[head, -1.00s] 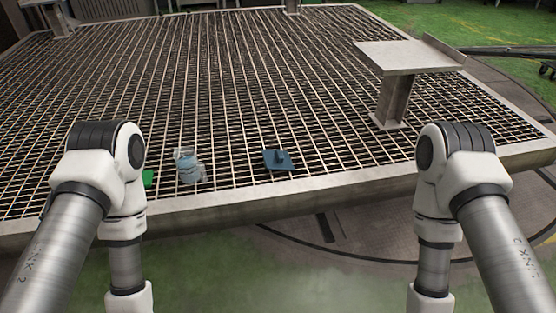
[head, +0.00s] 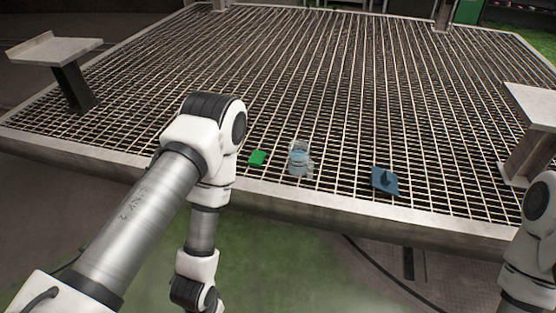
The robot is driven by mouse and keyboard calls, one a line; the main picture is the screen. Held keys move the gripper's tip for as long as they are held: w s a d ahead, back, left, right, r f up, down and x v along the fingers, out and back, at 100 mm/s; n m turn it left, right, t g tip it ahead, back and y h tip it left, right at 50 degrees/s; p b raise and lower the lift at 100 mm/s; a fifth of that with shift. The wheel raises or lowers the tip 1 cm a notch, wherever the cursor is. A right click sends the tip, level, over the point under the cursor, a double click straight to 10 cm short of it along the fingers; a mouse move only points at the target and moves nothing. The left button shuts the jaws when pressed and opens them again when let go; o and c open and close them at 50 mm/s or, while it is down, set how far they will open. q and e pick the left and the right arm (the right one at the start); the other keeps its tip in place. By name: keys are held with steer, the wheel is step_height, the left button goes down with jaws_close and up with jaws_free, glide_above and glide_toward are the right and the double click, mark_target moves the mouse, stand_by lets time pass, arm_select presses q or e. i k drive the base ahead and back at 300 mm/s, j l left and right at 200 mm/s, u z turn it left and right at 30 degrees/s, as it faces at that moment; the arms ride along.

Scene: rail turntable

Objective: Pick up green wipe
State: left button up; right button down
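The green wipe (head: 257,158) is a small flat green piece lying on the metal grating near its front edge. It shows fully in the head view, just right of my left arm's elbow. My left arm comes in from the left and bends downward in front of the platform edge; its gripper is out of the picture. My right arm shows only in part at the right edge, and its gripper is also out of view. Neither gripper is seen at the wipe.
A clear jug with bluish contents (head: 299,160) stands right of the wipe. A blue flat object with a raised knob (head: 385,181) lies further right. The grating platform has a raised front rim (head: 330,208). Metal stands rise at left (head: 68,62) and right (head: 532,122).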

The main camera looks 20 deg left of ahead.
mark_target(256, 158)
steer(key=u, duration=0.85)
steer(key=i+l+z, duration=0.15)
steer(key=i, duration=0.35)
steer(key=i+l+z, duration=0.2)
steer(key=i+l, duration=0.15)
steer(key=i, duration=0.15)
steer(key=i+l+z, duration=0.15)
steer(key=i, duration=0.35)
